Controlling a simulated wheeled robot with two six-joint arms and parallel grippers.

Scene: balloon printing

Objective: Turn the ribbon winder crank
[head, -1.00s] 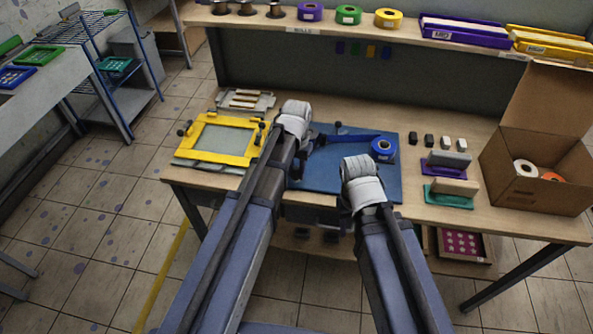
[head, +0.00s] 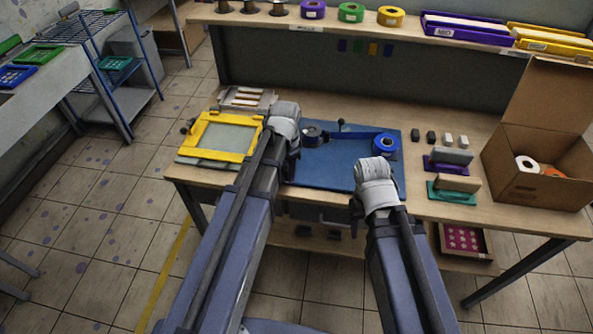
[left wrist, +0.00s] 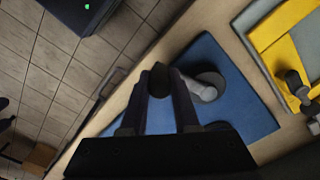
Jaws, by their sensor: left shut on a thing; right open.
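The ribbon winder stands on a blue board (head: 340,176) on the bench. Its dark reel (head: 312,133) is at the left, and a blue ribbon (head: 346,136) runs from it to a blue ribbon roll (head: 386,146) at the right. My left gripper (head: 290,140) is just left of the reel, its fingertips mostly hidden behind my wrist.
A yellow frame (head: 222,136) lies left of the board. Small blocks (head: 431,137), purple and green handled tools (head: 453,190) and an open cardboard box (head: 535,175) are to the right. A shelf with ribbon rolls (head: 351,12) runs along the back.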

